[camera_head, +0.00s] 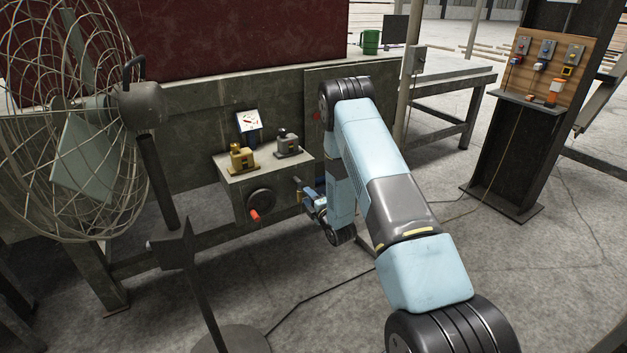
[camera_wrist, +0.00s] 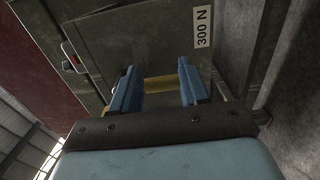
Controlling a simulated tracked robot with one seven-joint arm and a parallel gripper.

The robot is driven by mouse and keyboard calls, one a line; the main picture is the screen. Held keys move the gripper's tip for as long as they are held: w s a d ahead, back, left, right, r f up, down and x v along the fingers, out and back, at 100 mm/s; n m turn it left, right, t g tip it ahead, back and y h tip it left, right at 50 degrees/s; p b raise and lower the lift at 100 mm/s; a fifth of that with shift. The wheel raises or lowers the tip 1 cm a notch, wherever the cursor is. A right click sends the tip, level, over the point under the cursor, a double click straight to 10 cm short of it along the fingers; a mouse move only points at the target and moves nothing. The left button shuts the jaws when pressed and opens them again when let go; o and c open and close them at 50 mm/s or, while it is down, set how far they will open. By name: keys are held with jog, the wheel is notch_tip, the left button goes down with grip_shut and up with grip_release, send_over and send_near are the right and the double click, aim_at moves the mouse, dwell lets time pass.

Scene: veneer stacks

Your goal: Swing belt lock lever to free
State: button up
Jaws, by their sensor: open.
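A yellow bar (camera_wrist: 160,84), which looks like the grip of the lock lever, crosses the gap between my two blue fingers in the wrist view. My gripper (camera_wrist: 158,88) is open, with one finger toward each end of the visible part of the bar. I cannot tell whether either finger touches it. In the head view my gripper (camera_head: 311,201) is low, just right of the grey control box (camera_head: 237,197). A small yellow piece shows there beside it, mostly hidden. The rest of the lever cannot be made out.
The box carries a dark handwheel (camera_head: 261,201) with an orange handle and two small blocks, one brass (camera_head: 241,160) and one grey (camera_head: 287,146). A caged fan (camera_head: 70,120) stands left.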

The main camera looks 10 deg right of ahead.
jog(key=shift+v, duration=2.55)
jog(key=shift+a+f, duration=0.1)
jog(key=shift+a, duration=0.05)
jog(key=w+d+r+m+g+h, duration=0.1)
jog(key=w+r+m+h, duration=0.1)
jog(key=r, duration=0.6)
jog(key=w+d+r+m+g+h, duration=0.1)
jog(key=r+m, duration=0.2)
jog(key=r, duration=0.5)
jog(key=s+d+r+m+g+h, duration=0.1)
jog(key=s+r+m+g, duration=0.2)
jog(key=r, duration=0.5)
jog(key=s+d+r+m+h, duration=0.1)
jog(key=s+r+m, duration=0.2)
jog(key=s+r, duration=0.3)
jog(key=s+r+m+g, duration=0.2)
jog(key=s+r+m, duration=0.1)
jog(key=s, duration=0.9)
jog(key=s+a+r+m+g, duration=0.1)
jog(key=s+r+m, duration=0.3)
jog(key=s, duration=0.9)
jog(key=s+r+m+g, duration=0.3)
jog(key=s+r, duration=0.3)
jog(key=s, duration=0.6)
jog(key=shift+s+a+r+m+g+h, duration=0.25)
jog(key=shift+s+m+g+h, duration=0.05)
